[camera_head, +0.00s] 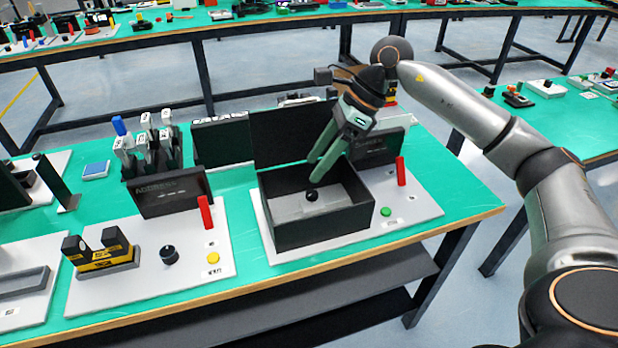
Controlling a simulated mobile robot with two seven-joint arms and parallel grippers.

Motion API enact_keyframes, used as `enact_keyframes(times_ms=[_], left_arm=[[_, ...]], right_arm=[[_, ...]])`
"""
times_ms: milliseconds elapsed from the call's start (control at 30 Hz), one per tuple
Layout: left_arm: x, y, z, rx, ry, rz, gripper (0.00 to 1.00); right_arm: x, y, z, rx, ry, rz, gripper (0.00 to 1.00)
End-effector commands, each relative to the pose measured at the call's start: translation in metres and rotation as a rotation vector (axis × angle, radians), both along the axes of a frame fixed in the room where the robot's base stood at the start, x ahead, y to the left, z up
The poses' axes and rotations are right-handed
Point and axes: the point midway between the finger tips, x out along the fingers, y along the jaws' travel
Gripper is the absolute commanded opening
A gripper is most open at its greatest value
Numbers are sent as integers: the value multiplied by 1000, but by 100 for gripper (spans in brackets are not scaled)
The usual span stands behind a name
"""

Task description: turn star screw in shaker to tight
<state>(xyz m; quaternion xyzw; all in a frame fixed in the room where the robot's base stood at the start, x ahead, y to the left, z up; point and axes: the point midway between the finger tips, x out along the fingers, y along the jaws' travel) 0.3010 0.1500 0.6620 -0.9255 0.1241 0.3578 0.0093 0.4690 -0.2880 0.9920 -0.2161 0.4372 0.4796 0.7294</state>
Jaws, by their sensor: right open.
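The shaker appears as a black open-topped box (325,238) on a light base plate, with its lid raised at the back. Inside it, a small round black knob (311,195), which looks like the star screw, stands on a grey plate. Its turn position is too small to tell. My right gripper (316,172) reaches down from the upper right, its fingertips just above and beside the knob, apparently apart from it. It is open and empty. My left gripper is not in view.
A red upright stick (401,171) and a green button (385,212) stand right of the box. Left is another station with a black knob (169,255), yellow-black block (100,250) and dark display panel (172,192). The green table (455,185) is clear at right.

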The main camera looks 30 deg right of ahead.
Motion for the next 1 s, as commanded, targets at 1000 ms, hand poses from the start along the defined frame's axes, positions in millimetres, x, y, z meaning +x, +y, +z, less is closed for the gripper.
enact_keyframes(times_ms=[1000], left_arm=[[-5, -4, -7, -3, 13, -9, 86]], right_arm=[[17, -16, -92, -192, -15, -24, 63]])
